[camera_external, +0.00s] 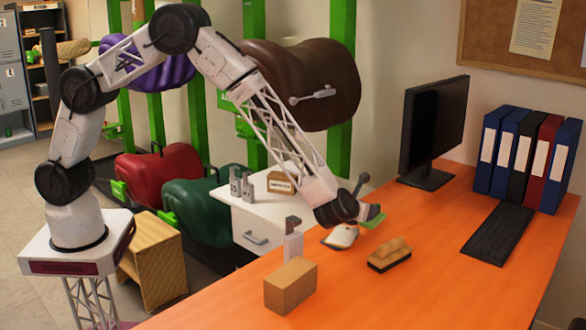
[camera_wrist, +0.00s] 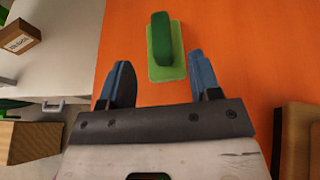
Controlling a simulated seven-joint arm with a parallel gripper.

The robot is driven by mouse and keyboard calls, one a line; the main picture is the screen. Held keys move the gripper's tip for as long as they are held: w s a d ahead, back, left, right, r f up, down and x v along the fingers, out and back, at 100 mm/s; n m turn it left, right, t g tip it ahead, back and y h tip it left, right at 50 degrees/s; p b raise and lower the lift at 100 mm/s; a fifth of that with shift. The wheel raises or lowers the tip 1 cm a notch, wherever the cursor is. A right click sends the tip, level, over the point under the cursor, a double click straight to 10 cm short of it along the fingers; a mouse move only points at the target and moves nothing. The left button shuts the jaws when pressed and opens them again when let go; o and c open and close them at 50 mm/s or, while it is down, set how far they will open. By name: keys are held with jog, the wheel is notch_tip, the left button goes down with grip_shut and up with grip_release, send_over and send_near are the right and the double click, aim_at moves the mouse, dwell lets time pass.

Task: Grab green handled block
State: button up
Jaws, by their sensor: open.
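The green handled block (camera_wrist: 166,48) lies on the orange desk in the wrist view. It has a dark green raised handle on a lighter green flat base. My gripper (camera_wrist: 161,78) is open and empty, with one blue-grey finger on each side. The block is ahead of the fingertips, roughly centred between them and not gripped. In the external view my gripper (camera_external: 362,200) is low near the desk's back edge. A green piece of the block (camera_external: 374,217) shows beside it; the rest is hidden behind my wrist.
A brush-like block with a tan handle (camera_external: 390,252) and a tan box (camera_external: 290,286) stand on the desk nearby. A monitor (camera_external: 434,130), keyboard (camera_external: 502,234) and several binders (camera_external: 530,150) are to the right. A white cabinet (camera_wrist: 62,70) borders the desk on the left.

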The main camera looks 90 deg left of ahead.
jog(key=shift+x, duration=1.35)
jog(key=shift+x, duration=2.6)
jog(key=c, duration=1)
jog(key=shift+r, duration=1.7)
jog(key=s, duration=0.5)
jog(key=s+r, duration=0.1)
jog(key=s, duration=1)
jog(key=shift+a+r, duration=0.1)
jog(key=shift+r, duration=0.25)
